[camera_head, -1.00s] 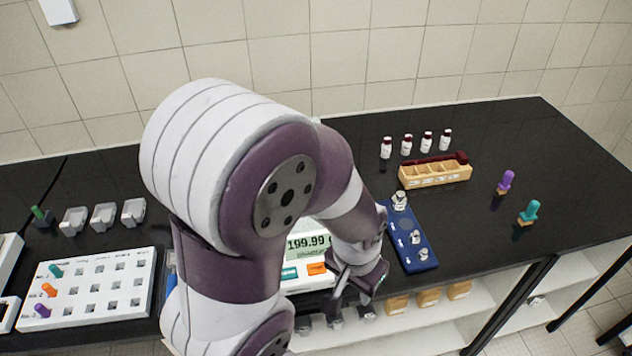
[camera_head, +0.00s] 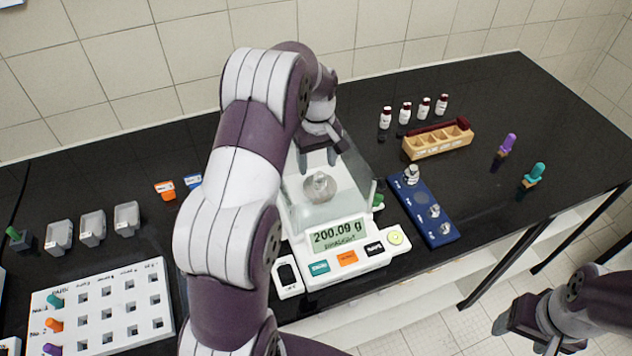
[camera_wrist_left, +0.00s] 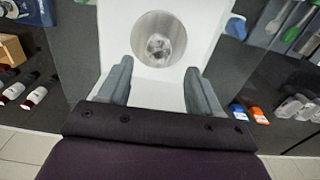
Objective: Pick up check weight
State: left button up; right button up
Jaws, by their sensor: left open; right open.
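A shiny metal check weight (camera_head: 320,186) stands on the round pan of the white balance (camera_head: 345,226), inside its clear draft shield (camera_head: 355,180). It also shows on the pan in the left wrist view (camera_wrist_left: 159,48). The balance display (camera_head: 338,235) reads 200.09 g. My left gripper (camera_head: 317,158) is open and empty above the pan. In the left wrist view my left gripper's fingers (camera_wrist_left: 160,68) point toward the weight, which lies beyond and between the tips, apart from them. My right gripper (camera_head: 518,325) is open at the lower right, away from the bench.
A blue tray (camera_head: 408,205) with several smaller metal weights lies right of the balance. A wooden rack (camera_head: 437,142) and white vials (camera_head: 405,113) stand behind it. A white perforated rack (camera_head: 105,310) is at lower left. The bench's right side is mostly clear.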

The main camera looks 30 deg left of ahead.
aim_at(320, 173)
pick_arm(q)
jog(key=shift+s+d+f+p, duration=0.35)
jog(key=shift+d+f+p, duration=0.35)
jog(key=shift+p, duration=0.25)
jog(key=f, duration=0.3)
jog(key=shift+w+a+f, duration=0.2)
jog(key=shift+w+f, duration=0.05)
jog(key=shift+f, duration=0.05)
jog(key=shift+a, duration=0.2)
jog(key=shift+s+d, duration=0.15)
jog(key=c, duration=0.6)
jog(key=shift+d+r, duration=0.15)
jog(key=shift+d, duration=0.05)
grip_shut()
jog(key=shift+a, duration=0.1)
pick_arm(e)
jog(key=shift+s+d+r, duration=0.2)
jog(key=shift+d+r, duration=0.15)
jog(key=shift+r, duration=0.25)
jog(key=shift+s+d+r, duration=0.2)
jog(key=shift+d+r, duration=0.15)
jog(key=shift+r, duration=0.25)
pick_arm(q)
jog(key=shift+a, duration=0.1)
pick_arm(e)
jog(key=shift+a, duration=0.1)
